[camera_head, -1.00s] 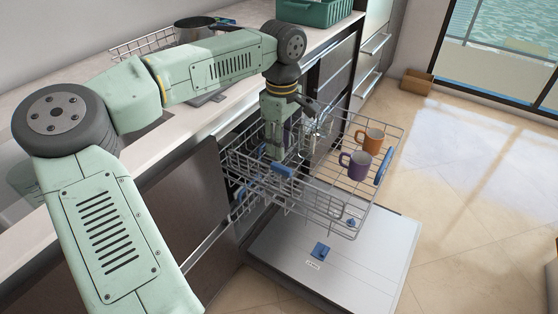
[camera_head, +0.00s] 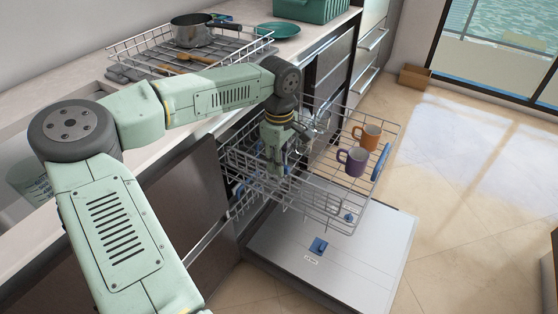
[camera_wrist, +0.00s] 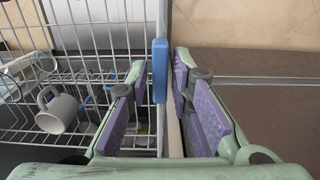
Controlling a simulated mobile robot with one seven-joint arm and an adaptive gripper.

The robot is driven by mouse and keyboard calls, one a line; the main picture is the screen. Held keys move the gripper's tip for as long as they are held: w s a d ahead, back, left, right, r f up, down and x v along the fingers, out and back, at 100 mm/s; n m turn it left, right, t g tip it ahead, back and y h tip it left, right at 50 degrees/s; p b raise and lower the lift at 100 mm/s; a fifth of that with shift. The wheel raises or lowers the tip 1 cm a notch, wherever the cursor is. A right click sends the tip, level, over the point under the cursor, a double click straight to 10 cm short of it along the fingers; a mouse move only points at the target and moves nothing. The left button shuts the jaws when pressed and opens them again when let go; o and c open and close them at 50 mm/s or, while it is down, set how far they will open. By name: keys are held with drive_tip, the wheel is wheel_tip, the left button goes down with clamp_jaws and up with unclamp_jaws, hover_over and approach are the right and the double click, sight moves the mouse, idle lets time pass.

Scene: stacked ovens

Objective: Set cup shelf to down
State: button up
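The dishwasher's upper wire rack (camera_head: 325,205) is pulled out over the lowered door (camera_head: 340,255). In the wrist view, an upright-looking wire grid (camera_wrist: 100,30) ends at a blue grip piece (camera_wrist: 160,70); this appears to be the cup shelf, but its exact angle is unclear. My gripper (camera_head: 281,165) reaches down at the rack's near left side. In the wrist view, the open gripper (camera_wrist: 158,82) has its purple-padded fingers on either side of the blue piece, with gaps visible. In the head view, my gripper hides this piece.
An orange mug (camera_head: 367,137) and a purple mug (camera_head: 352,161) stand in the rack's right part. A pale mug (camera_wrist: 57,112) shows lower left in the wrist view. A drying rack (camera_head: 124,50) with a pot (camera_head: 191,31) stands on the counter. Floor at right is clear.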

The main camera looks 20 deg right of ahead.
clamp_jaws()
